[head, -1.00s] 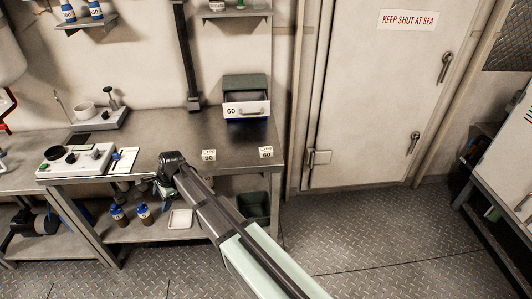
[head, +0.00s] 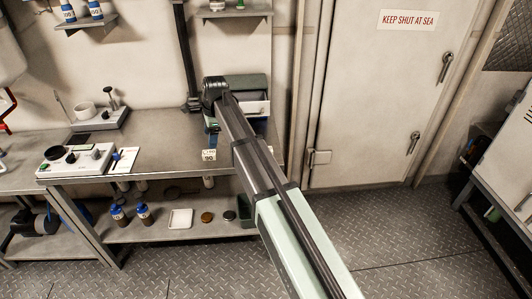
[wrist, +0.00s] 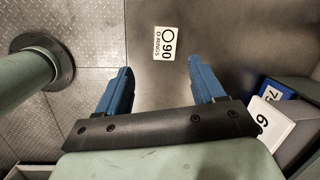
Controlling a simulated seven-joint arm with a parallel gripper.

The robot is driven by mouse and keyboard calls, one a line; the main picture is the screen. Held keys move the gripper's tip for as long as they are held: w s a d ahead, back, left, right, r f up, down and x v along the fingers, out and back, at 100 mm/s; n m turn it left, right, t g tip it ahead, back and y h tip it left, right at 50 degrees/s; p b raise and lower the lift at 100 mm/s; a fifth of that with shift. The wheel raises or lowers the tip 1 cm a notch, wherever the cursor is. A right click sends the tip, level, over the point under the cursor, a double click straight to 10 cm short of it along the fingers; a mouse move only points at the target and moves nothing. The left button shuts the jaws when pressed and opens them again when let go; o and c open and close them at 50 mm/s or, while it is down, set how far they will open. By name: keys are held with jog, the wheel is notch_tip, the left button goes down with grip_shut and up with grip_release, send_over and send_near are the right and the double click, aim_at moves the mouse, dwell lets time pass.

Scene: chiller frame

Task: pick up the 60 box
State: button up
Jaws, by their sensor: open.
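The 60 box (head: 258,107) has a white front and stands on the metal bench against the wall, partly hidden behind my arm. In the wrist view its white front (wrist: 272,130) is at the right, with only a "6" readable. A blue front marked with a "7" (wrist: 276,92) shows just beside it. My gripper (wrist: 160,68) has two blue fingers, spread apart and empty over the bench. The box lies to the right of the fingers in the wrist view, outside the gap between them.
A label card marked 90 (head: 208,155) lies on the bench near its front edge. A control unit (head: 75,160) stands on the bench at the left. Bottles (head: 143,214) and a white tray (head: 180,218) are on the shelf below. The middle of the bench top is clear.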

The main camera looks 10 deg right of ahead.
jog(key=w+d+r+m+g+h, duration=0.1)
jog(key=d+r, duration=0.1)
jog(key=d, duration=0.8)
jog(key=d+r+m+h, duration=0.1)
jog(key=d+r, duration=0.2)
jog(key=d, duration=0.7)
jog(key=f, duration=0.8)
jog(key=shift+w+d+f, duration=0.15)
jog(key=shift+d, duration=0.15)
jog(key=shift+w+a+f, duration=0.1)
jog(key=shift+a+f, duration=0.05)
jog(key=shift+f, duration=1.3)
jog(key=shift+a+f, duration=0.1)
jog(key=shift+f, duration=1.3)
jog(key=c, duration=1.1)
